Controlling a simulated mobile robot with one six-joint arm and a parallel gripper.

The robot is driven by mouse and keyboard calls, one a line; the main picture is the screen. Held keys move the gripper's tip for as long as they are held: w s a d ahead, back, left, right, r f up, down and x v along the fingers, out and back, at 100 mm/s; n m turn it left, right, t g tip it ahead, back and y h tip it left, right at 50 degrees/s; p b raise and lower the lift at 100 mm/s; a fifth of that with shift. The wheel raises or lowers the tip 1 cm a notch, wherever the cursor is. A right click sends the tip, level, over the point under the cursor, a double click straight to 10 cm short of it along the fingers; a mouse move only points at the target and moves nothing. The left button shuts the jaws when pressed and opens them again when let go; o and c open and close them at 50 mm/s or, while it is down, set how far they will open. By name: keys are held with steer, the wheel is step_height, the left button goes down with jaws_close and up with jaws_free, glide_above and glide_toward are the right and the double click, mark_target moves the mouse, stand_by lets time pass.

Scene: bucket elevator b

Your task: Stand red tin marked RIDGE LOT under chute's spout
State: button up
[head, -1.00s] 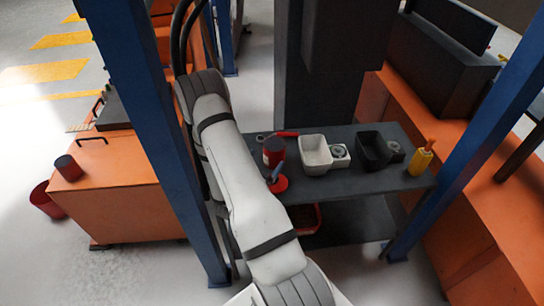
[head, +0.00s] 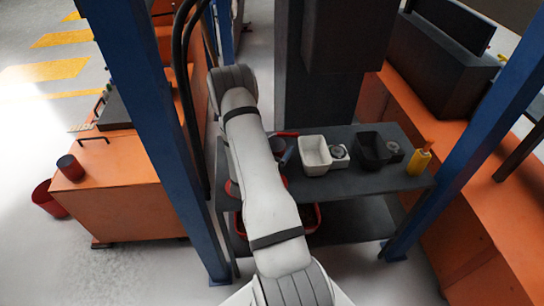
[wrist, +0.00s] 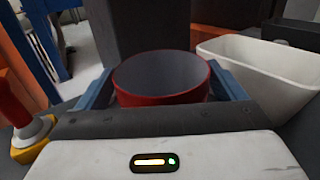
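A red tin (wrist: 160,100) with an open round top and grey inside stands upright between the two blue fingers of my gripper (wrist: 162,84) in the wrist view. The fingers flank it closely, but I cannot tell whether they press on it. In the head view the tin (head: 278,145) shows its dark mouth on the dark shelf, partly hidden by my arm. One blue finger shows beside it. No lettering is readable on it. A second red tin (head: 68,167) stands on the orange cabinet at left. I cannot clearly make out a chute spout.
Right of the tin on the shelf (head: 345,186) are a white bin (head: 314,154), a black bin (head: 372,152) and a yellow bottle (head: 418,163). A dark column (head: 318,100) rises behind. Blue posts (head: 150,130) flank the shelf. A red-and-yellow item (wrist: 28,125) is close left of my gripper.

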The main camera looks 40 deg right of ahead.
steer(key=c, duration=1)
steer(key=shift+r, duration=0.15)
